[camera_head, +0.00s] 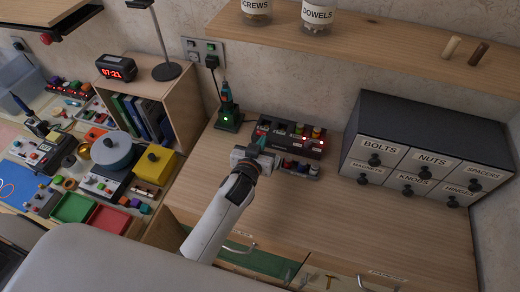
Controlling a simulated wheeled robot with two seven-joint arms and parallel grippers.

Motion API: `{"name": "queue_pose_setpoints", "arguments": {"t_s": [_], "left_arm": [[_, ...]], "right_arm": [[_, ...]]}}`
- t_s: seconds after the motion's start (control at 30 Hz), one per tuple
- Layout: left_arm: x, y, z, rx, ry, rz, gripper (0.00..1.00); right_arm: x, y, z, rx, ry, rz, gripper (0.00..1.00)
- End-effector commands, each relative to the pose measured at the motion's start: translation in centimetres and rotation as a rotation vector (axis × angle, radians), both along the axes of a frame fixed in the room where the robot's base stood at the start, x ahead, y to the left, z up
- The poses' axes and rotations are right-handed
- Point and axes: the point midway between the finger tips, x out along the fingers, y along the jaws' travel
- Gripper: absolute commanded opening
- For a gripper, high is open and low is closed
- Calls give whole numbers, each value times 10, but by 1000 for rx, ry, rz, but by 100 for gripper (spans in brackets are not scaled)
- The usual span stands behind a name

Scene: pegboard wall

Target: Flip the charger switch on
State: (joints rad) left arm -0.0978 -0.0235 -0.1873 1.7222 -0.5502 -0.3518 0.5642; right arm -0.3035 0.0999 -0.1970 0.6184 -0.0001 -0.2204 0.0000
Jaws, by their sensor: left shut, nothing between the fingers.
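A dark box-shaped unit (312,147), which looks like a battery charger, stands on the wooden worktop against the wall. Coloured cylinders stand in its top and red lights glow on it. My left gripper (262,146) is shut and empty, at the left front of this unit, and hides part of it. I cannot tell whether it touches the unit. A switch on the unit cannot be made out. My right gripper is not in view.
A wall socket plate (203,52) holds a black plug. A grey drawer cabinet (430,150) stands to the right. A wooden shelf (370,40) with labelled jars hangs above. A wooden cubby (150,90) and a cluttered bench are at left. The worktop's front right is clear.

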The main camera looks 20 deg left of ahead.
Motion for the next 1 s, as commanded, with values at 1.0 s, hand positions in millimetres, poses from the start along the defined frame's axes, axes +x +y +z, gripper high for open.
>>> {"name": "queue_pose_setpoints", "arguments": {"t_s": [1.0], "left_arm": [[-29,-1,8,0,-1,-1,0]], "right_arm": [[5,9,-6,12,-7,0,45]]}}
